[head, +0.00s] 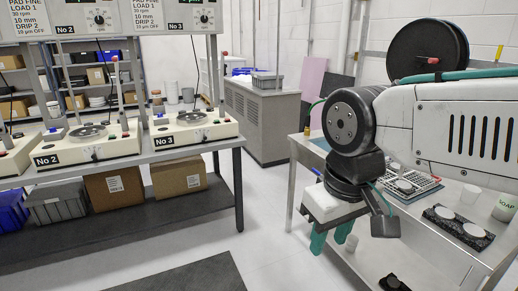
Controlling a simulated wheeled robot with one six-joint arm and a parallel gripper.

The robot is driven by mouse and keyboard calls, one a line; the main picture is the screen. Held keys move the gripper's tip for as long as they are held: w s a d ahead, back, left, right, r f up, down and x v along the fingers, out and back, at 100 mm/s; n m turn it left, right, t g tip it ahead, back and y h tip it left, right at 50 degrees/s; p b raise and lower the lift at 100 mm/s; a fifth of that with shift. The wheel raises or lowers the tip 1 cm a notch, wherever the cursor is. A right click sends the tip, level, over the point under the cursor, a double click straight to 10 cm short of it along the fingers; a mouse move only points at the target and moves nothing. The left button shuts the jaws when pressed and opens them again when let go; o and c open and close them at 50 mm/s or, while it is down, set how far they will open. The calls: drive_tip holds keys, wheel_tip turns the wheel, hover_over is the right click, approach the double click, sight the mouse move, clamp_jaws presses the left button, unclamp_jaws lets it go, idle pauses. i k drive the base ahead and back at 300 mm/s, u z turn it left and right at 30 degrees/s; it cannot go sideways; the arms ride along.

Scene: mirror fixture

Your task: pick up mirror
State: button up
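My gripper (331,237) points down at the front left edge of the right-hand table (292,190). Its two teal fingers stand apart with nothing visible between them. Pale round discs, which may be mirrors, lie on a black holder at the right of the table: one farther back (444,212) and one nearer (474,231). Another pale disc (404,186) sits behind my wrist, on or beside a perforated tray (424,184). I cannot tell which disc is the mirror. My gripper is left of all of them and apart from them. My arm hides part of the table.
On the left, a bench (180,151) carries polishing machines (193,127), with cardboard boxes (178,176) below. Open floor (255,220) lies between bench and table.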

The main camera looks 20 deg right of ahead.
sight(441, 213)
drive_tip(key=i, duration=3.2)
drive_tip(key=z, duration=4.75)
